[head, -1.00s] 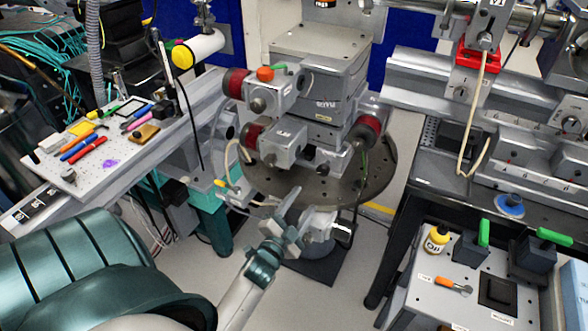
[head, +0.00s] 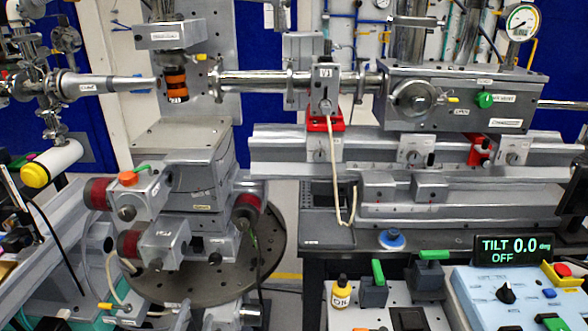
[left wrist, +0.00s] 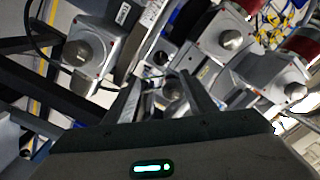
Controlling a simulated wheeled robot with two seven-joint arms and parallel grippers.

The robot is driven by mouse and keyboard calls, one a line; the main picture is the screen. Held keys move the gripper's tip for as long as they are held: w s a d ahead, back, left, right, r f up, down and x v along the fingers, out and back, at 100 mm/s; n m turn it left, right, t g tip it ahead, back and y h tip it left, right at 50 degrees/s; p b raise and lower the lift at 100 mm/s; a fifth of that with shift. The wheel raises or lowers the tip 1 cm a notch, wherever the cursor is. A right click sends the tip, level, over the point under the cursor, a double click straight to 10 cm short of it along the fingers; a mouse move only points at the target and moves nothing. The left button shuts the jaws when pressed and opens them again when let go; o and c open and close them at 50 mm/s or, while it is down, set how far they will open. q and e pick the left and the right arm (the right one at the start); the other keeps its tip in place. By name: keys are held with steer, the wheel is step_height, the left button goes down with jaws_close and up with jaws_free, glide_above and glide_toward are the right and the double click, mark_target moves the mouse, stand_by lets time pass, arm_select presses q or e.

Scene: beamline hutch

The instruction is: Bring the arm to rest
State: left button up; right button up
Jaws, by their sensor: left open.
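My left gripper (head: 183,317) shows only as grey finger tips at the bottom edge of the head view, in front of the round base plate of the stage stack. In the left wrist view, the two dark fingers of my left gripper (left wrist: 164,88) stand apart with a gap between them. I see nothing held in the gap. Grey motor housings (left wrist: 88,50) lie beyond the fingers, and I cannot tell how far off they are. The rest of my left arm is below the head view. My right gripper is in neither view.
The stage stack (head: 180,150) with red-ended motors stands on a round plate (head: 268,262). A rail bench (head: 330,152) runs right. A control box reading TILT 0.0, OFF (head: 515,250) and a yellow-capped bottle (head: 341,293) are at lower right. A yellow-ended white cylinder (head: 52,163) juts in left.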

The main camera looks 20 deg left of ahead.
arm_select(q)
steer(key=shift+f, duration=0.1)
steer(key=s+d+f+n+g+h, duration=0.2)
steer(key=s+d+f+n+g, duration=0.15)
steer(key=s+d+g, duration=0.65)
steer(key=s+d+f+n+g+h, duration=0.2)
steer(key=s+d+f+g+h, duration=0.3)
steer(key=s, duration=0.9)
steer(key=w+d+f+t+p, duration=0.1)
steer(key=d+f, duration=0.1)
steer(key=f, duration=1.3)
steer(key=d+f+t+y+p, duration=0.1)
steer(key=d+f+t+p, duration=0.1)
steer(key=f, duration=1.3)
steer(key=shift+w+f+m, duration=0.15)
steer(key=shift+w+m, duration=0.25)
steer(key=shift+m, duration=0.05)
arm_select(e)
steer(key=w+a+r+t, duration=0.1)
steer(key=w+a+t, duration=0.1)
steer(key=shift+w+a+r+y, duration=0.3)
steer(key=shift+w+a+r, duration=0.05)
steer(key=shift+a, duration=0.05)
arm_select(q)
steer(key=shift+a, duration=0.1)
